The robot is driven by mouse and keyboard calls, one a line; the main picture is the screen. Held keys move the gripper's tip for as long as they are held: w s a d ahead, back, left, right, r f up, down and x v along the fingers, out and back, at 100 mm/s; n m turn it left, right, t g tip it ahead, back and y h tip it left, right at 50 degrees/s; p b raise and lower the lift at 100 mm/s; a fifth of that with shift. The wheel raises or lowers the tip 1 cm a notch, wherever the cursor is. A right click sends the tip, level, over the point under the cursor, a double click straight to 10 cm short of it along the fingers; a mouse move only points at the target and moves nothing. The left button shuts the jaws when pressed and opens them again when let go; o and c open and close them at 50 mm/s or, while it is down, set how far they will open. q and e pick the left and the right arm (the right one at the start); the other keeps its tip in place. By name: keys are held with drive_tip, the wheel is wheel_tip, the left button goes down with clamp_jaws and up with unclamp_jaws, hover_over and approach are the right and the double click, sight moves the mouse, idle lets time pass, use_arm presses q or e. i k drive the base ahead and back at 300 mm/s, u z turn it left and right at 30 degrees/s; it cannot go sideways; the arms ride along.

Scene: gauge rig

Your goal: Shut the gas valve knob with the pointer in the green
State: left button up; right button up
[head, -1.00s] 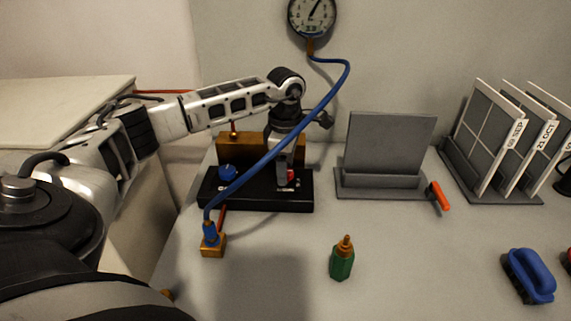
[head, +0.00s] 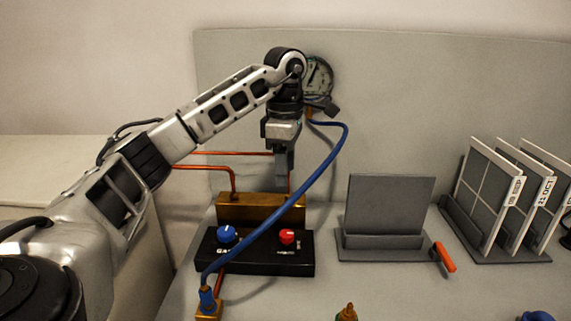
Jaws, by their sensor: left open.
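The blue knob (head: 227,235) sits on the left of a black control box (head: 262,266), above a partly readable label starting "GA". A white mark shows on top of it. A red knob (head: 287,236) sits on the right of the box; its label is too small to read. The round gauge (head: 321,76) on the back wall is partly covered by my left wrist, so its pointer and any green zone cannot be read. My left gripper (head: 283,180) is open and empty, pointing down above and behind the red knob, clear of it. My right gripper is out of view.
A blue hose (head: 322,175) runs from the gauge across the box front to a brass fitting (head: 208,309). A brass block (head: 240,208) with copper pipes stands behind the box. A grey stand (head: 385,242), an orange-handled tool (head: 445,257) and a panel rack (head: 500,256) stand right.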

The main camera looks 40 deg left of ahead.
sight(226, 234)
drive_tip(key=k, duration=1)
